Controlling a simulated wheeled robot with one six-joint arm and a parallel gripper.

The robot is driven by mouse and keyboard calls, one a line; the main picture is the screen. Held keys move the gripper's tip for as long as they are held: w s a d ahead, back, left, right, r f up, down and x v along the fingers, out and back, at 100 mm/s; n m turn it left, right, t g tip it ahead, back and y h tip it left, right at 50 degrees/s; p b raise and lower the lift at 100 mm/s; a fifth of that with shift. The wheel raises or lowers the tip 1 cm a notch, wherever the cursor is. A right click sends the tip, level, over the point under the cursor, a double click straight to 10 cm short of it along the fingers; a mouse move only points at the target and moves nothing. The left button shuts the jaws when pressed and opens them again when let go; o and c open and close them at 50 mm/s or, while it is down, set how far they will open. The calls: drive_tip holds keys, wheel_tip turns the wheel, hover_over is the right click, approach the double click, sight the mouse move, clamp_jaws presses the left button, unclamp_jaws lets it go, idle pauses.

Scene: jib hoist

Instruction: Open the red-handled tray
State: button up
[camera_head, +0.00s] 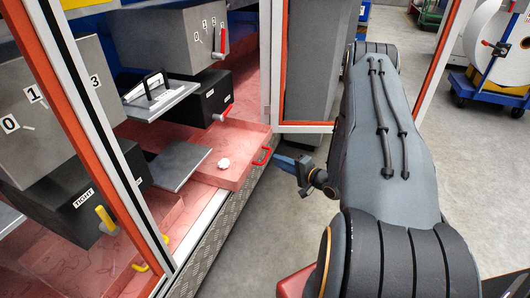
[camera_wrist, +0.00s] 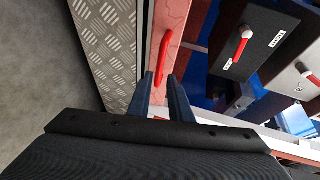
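The red-handled tray (camera_head: 232,176) is a shallow pinkish-red tray at the cabinet's front, with a small white round thing (camera_head: 224,163) on it. Its front lies near the cabinet sill; I cannot tell how far out it sits. Its red handle (camera_head: 262,156) is on the front face and also shows in the wrist view (camera_wrist: 165,58). My gripper (camera_head: 277,159) is just outside the handle. In the wrist view, my gripper (camera_wrist: 162,80) has two blue fingers apart, with the handle's near end between or just beyond their tips. Contact cannot be told.
A black box with a red lever (camera_head: 208,97) stands behind the tray. A grey plate (camera_head: 178,166) lies left of it. A yellow-handled box (camera_head: 100,205) is further left. An open cabinet door (camera_head: 310,70) stands behind my arm. The floor (camera_head: 270,240) in front is clear.

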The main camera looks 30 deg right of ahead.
sight(267, 155)
drive_tip(key=b+x, duration=0.2)
drive_tip(key=x, duration=0.5)
drive_tip(key=shift+w+a+f+b, duration=0.15)
drive_tip(key=shift+w+b, duration=0.15)
drive_tip(key=shift+b, duration=0.1)
clamp_jaws()
